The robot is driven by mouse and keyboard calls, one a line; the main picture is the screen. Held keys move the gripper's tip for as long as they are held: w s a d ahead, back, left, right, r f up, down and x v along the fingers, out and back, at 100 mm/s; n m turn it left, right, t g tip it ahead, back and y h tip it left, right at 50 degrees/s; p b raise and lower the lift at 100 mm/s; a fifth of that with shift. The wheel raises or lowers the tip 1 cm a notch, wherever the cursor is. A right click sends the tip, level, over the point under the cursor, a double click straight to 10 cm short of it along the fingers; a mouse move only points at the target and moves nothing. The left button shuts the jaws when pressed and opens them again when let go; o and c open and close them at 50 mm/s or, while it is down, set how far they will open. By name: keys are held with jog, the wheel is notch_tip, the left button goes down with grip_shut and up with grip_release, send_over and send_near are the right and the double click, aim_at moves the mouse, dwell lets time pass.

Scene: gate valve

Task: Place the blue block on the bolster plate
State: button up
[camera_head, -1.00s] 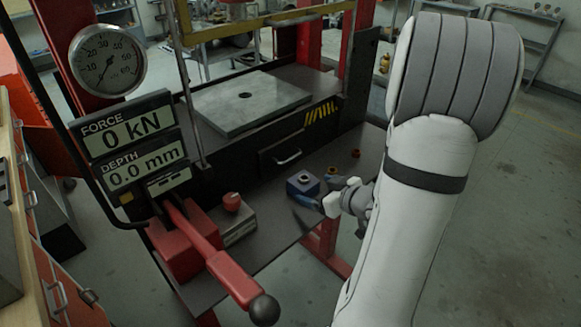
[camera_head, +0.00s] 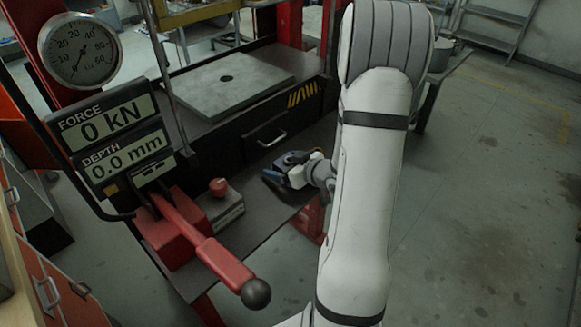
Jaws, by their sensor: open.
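The bolster plate (camera_head: 205,94) is a flat grey square plate with a dark round hole, lying on the press bed above and behind the shelf. Its visible top is bare.
A red lever (camera_head: 222,262) with a black knob juts forward at the lower left. A grey box (camera_head: 225,213) with a red knob stands beside it. A gauge (camera_head: 80,49) and a force and depth display (camera_head: 112,135) are at left. A post (camera_head: 168,65) rises by the plate.

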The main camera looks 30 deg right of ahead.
grip_shut()
jog(key=shift+d+r, duration=0.1)
dwell(0.8)
